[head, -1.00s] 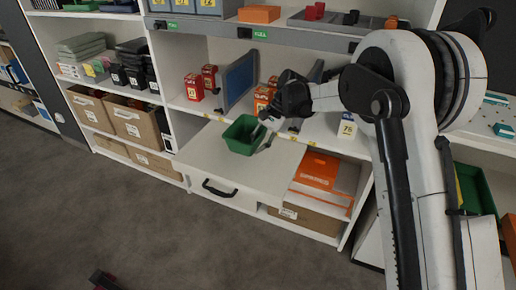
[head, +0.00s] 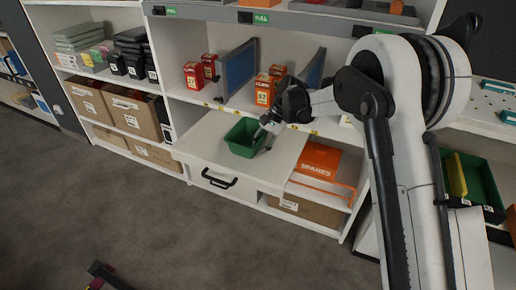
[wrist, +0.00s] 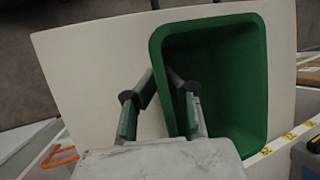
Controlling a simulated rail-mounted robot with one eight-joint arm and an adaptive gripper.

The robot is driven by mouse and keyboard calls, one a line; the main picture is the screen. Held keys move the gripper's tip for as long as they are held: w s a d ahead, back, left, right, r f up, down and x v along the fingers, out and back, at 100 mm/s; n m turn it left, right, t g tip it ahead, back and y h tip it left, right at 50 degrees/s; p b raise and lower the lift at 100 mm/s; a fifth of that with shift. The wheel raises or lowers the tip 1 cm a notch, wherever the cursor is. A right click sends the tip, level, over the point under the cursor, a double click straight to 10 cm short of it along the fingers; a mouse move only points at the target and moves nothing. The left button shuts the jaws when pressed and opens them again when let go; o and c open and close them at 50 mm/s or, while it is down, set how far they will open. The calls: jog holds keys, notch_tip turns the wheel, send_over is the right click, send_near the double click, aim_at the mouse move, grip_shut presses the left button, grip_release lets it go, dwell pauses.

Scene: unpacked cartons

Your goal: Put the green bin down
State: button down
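The green bin (head: 240,138) is upright and empty, low over the middle of the white pull-out shelf (head: 205,150). I cannot tell whether its base touches the shelf. In the wrist view the bin (wrist: 232,75) fills the right half, opening towards the camera, over the pale shelf board (wrist: 90,65). My gripper (head: 264,133) comes in from the right at the bin's rim. In the wrist view its fingers (wrist: 161,76) close on the near side wall, one inside and one outside. The lower part of the bin is partly hidden.
Red and orange boxes (head: 194,76) and blue dividers (head: 237,67) stand on the shelf behind. An orange carton (head: 318,160) lies below right. The pull-out has a black handle (head: 219,181). Bare board surrounds the bin, mostly to its left and front.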

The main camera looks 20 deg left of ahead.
jog(key=shift+f+b, duration=0.4)
jog(key=shift+f, duration=0.2)
dwell(0.4)
jog(key=c, duration=1.8)
grip_release()
jog(key=shift+c, duration=0.2)
